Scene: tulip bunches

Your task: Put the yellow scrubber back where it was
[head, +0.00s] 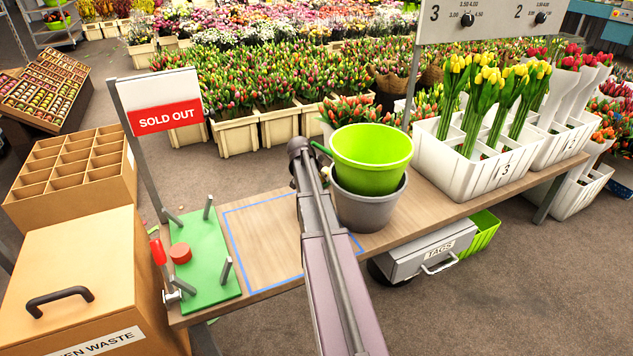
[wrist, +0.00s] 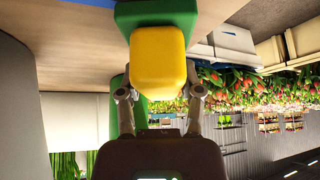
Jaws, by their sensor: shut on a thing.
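In the wrist view my gripper (wrist: 159,94) is shut on the yellow scrubber (wrist: 158,58), a rounded yellow block between its two fingers. A green block (wrist: 157,12) shows right above the scrubber in that picture; I cannot tell whether it is part of it or a separate thing. In the head view my arm reaches over the wooden table (head: 262,228), with its end by the buckets. The gripper and scrubber are hidden there.
A lime bucket (head: 371,158) sits in a grey bucket (head: 368,208). A blue outline (head: 232,246) marks bare table. Left are a green board (head: 208,262) with pegs, a red puck (head: 181,253) and a SOLD OUT sign (head: 163,102). White tulip crates (head: 462,180) stand right.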

